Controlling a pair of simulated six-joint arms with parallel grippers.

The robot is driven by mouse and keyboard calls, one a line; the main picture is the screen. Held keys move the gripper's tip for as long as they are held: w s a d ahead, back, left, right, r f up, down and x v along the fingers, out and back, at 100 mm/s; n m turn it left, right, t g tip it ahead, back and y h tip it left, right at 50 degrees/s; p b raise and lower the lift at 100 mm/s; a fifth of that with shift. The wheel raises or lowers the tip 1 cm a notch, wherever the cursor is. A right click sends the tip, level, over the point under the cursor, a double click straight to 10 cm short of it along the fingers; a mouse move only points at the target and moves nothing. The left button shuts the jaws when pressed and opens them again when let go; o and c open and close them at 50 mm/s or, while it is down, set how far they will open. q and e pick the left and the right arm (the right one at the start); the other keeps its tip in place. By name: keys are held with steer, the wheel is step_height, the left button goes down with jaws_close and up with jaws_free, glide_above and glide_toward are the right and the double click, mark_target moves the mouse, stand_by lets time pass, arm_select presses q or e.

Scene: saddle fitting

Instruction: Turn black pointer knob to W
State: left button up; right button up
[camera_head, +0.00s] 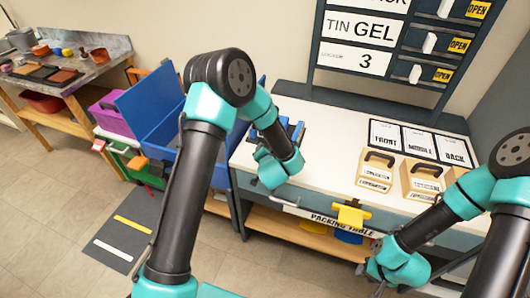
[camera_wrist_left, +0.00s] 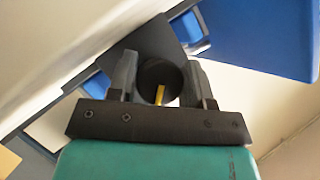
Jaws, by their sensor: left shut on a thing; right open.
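The round black knob (camera_wrist_left: 155,80) with a yellow pointer line shows in the left wrist view. It sits between the two fingers of my left gripper (camera_wrist_left: 160,78), which is shut on it. The yellow line points toward the gripper's palm. A dark grey plate lies behind the knob. No W or other letter around the knob is readable. In the head view my own left arm hides the knob and the left fingers. My right gripper (camera_head: 378,284) is open and empty, low in front of the packing table, well away from the knob.
The white-topped packing table (camera_head: 325,150) carries two tan boxes with handles (camera_head: 377,170) and FRONT, MIDDLE, BACK cards (camera_head: 418,140). A dark label board (camera_head: 400,60) stands behind. A blue open bin (camera_head: 150,110) and a cluttered workbench (camera_head: 90,72) stand left.

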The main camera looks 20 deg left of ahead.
arm_select(q)
steer(key=shift+a+r+m+t+y, duration=0.15)
steer(key=shift+m+t+y, duration=0.25)
steer(key=shift+m+y, duration=0.55)
steer(key=o, duration=0.6)
steer(key=shift+s+d+r, duration=0.1)
steer(key=shift+s+d, duration=0.35)
steer(key=shift+s, duration=0.05)
steer(key=v, duration=1.6)
